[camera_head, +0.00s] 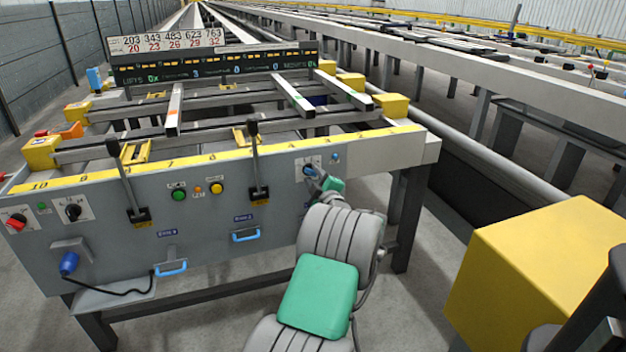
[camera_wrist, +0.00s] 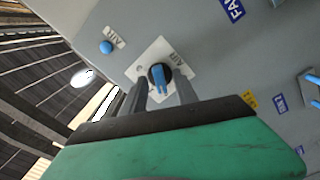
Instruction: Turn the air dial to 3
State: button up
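The air dial (camera_head: 307,169) is a small blue knob on a white plate at the right end of the grey panel. In the wrist view its blue knob (camera_wrist: 160,76) sits in a dark ring, with an "AIR" label beside it. The plate's numbers are too small to read, so I cannot tell its setting. My gripper (camera_head: 317,178) is right in front of the dial. In the wrist view my gripper (camera_wrist: 162,92) is open, one grey finger on each side of the knob, with gaps visible. Whether the fingertips reach around the knob is unclear.
A blue button (camera_wrist: 106,47) sits near the dial. Two black levers (camera_head: 257,160) (camera_head: 125,180), a green button (camera_head: 179,195), a yellow button (camera_head: 216,188) and blue handles (camera_head: 246,235) stand along the panel. A yellow box (camera_head: 545,265) is at the right.

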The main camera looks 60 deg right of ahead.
jog(key=shift+c, duration=0.4)
grip_shut()
jog(key=shift+a, duration=0.15)
